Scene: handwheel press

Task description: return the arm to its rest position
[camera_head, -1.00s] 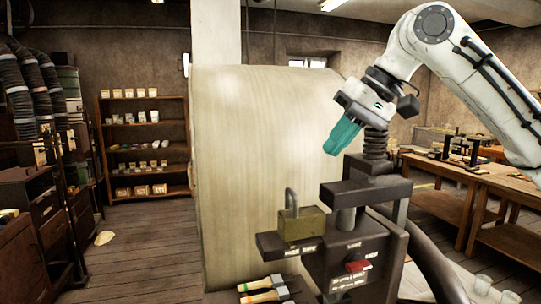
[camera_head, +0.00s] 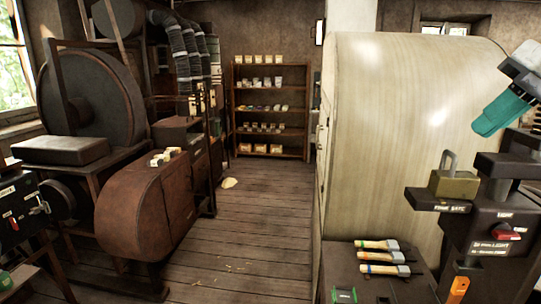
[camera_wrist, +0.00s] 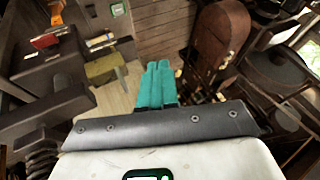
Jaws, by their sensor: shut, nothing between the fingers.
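My gripper (camera_head: 500,112) shows at the right edge of the head view, its teal fingers closed together and pointing down and to the left. It is in the air above the dark press (camera_head: 495,215), with nothing held. In the wrist view the teal fingers (camera_wrist: 157,85) lie side by side over the floor, apart from anything. Most of my arm is outside the head view.
A padlock (camera_head: 453,183) stands on the press's left arm, close below my gripper. Several chisels (camera_head: 385,257) lie on a dark bench in front. A large cream cabinet (camera_head: 400,130) stands behind. Open plank floor (camera_head: 255,230) lies left of it, beside brown machinery (camera_head: 145,210).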

